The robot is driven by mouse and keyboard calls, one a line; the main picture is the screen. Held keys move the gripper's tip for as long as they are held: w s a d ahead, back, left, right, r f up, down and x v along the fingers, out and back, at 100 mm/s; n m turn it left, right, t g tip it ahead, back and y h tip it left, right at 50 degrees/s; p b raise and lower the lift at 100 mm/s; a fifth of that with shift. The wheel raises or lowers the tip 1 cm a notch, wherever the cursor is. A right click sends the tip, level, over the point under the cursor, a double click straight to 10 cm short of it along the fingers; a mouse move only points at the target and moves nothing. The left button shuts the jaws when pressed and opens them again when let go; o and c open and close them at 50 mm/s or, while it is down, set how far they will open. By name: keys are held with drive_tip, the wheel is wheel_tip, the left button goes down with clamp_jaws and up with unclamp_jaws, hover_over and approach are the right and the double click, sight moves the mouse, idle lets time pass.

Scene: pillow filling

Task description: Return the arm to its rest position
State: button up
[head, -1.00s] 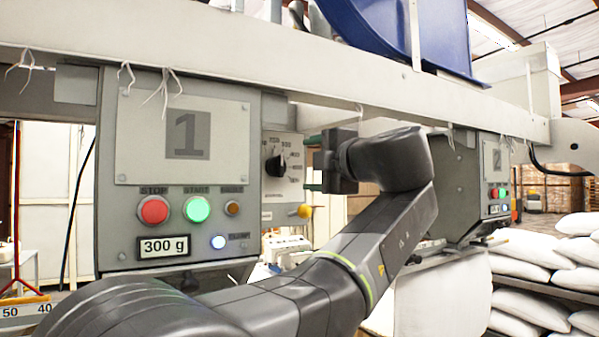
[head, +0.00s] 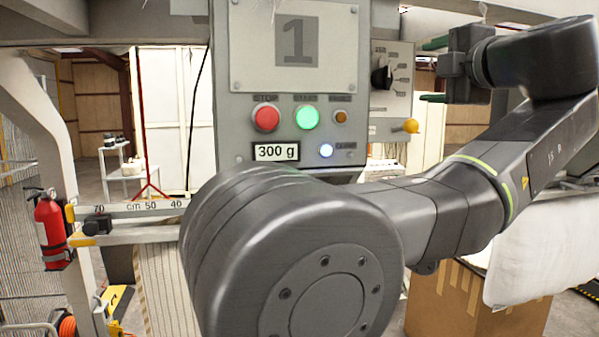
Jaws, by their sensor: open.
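My arm (head: 440,207) reaches from the large shoulder joint at the lower middle toward the upper right, then bends back left at the wrist. My gripper (head: 430,71) is at the upper right, with its green-tipped fingers pointing left. The fingers are apart, one above the other, and nothing shows between them. In the picture they lie just right of the dial on the side panel (head: 393,83); I cannot tell whether they touch anything.
Control box 1 (head: 234,108) has red, green and amber buttons and a 300 g display. A white pillow (head: 545,245) hangs beside a cardboard box (head: 475,305) at the lower right. A ruler rail (head: 140,208) and fire extinguisher (head: 52,230) are at left.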

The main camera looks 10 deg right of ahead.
sight(391, 78)
drive_tip(key=w, duration=0.4)
drive_tip(key=w+p, duration=0.1)
drive_tip(key=w, duration=0.3)
drive_tip(key=w+a+p, duration=0.1)
drive_tip(key=w, duration=0.3)
drive_tip(key=shift+s, duration=0.1)
